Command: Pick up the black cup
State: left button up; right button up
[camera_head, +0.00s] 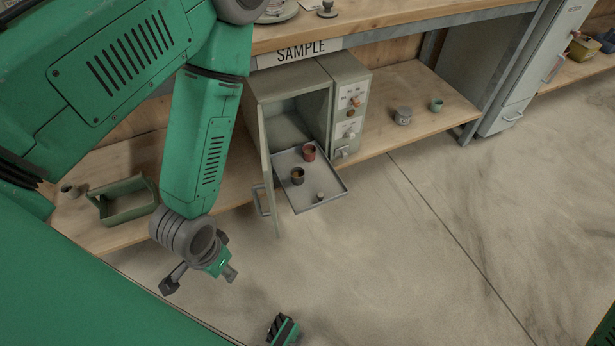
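A small dark cup, the black cup (298,176), stands upright on a grey pulled-out tray (331,186) in front of the open oven-like box. A reddish cup (309,153) stands behind it, and a small pale item (320,197) lies nearer the tray's front edge. My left gripper (201,279) hangs to the left of and nearer than the tray, apart from the cup, its fingers spread and empty. Part of my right gripper (283,330) shows at the bottom edge; most of it is cut off, so its opening cannot be told.
The box's door (266,175) stands open on the tray's left side, between my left gripper and the tray. A green open container (126,203) sits on the lower wooden shelf (408,146); a grey pot (403,116) and green cup (436,104) stand right. The floor in front is clear.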

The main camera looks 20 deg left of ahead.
aim_at(297, 174)
jog(key=u, duration=0.45)
jog(key=i+l+u, duration=0.75)
jog(key=l, duration=0.4)
jog(key=i+l, duration=0.4)
jog(key=l, duration=0.25)
